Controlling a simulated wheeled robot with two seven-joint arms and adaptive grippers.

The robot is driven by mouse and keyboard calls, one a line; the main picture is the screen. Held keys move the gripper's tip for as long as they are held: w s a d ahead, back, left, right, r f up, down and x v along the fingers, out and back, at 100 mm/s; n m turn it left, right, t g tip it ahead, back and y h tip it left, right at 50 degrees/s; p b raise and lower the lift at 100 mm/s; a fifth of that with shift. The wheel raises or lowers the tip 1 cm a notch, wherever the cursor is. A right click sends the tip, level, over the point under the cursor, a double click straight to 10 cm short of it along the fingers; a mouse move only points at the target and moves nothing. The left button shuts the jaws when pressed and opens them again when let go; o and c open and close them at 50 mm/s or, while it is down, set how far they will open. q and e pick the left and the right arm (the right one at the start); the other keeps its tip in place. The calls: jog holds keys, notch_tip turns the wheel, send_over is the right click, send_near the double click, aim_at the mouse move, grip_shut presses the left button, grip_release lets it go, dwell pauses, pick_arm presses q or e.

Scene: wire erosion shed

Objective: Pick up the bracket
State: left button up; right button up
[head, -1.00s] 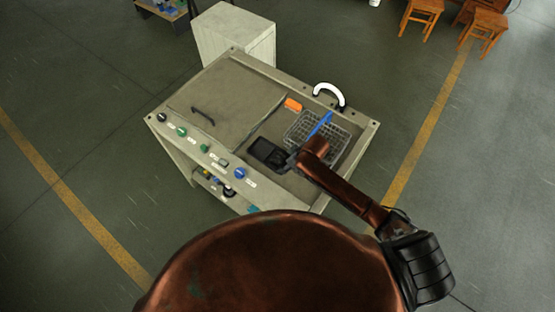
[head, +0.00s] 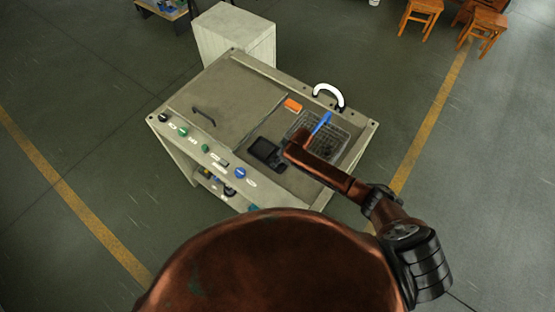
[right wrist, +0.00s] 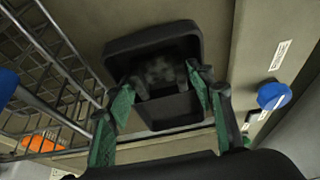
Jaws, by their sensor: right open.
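A dark grey, mottled piece that looks like the bracket (right wrist: 163,73) lies in a black tray (right wrist: 122,48) in the right wrist view; its exact shape is hard to make out. In the head view the black tray (head: 263,148) sits on the machine top, and the bracket cannot be told apart in it. My right gripper (right wrist: 165,80) is open, its two green-padded fingers on either side of the tray's middle. Nothing is between them in grip. In the head view my right forearm hides most of this gripper. My left gripper is not in view.
A wire basket (head: 339,148) with a blue-handled item (head: 321,123) stands right of the tray. An orange block (head: 293,105) and a white curved handle (head: 330,92) are behind. Knobs line the machine's front panel, including a blue knob (right wrist: 273,95). A closed lid (head: 225,95) is left.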

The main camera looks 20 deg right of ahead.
jog(key=shift+c, duration=0.2)
jog(key=c, duration=1.1)
jog(key=shift+w, duration=0.1)
jog(key=shift+c, duration=0.5)
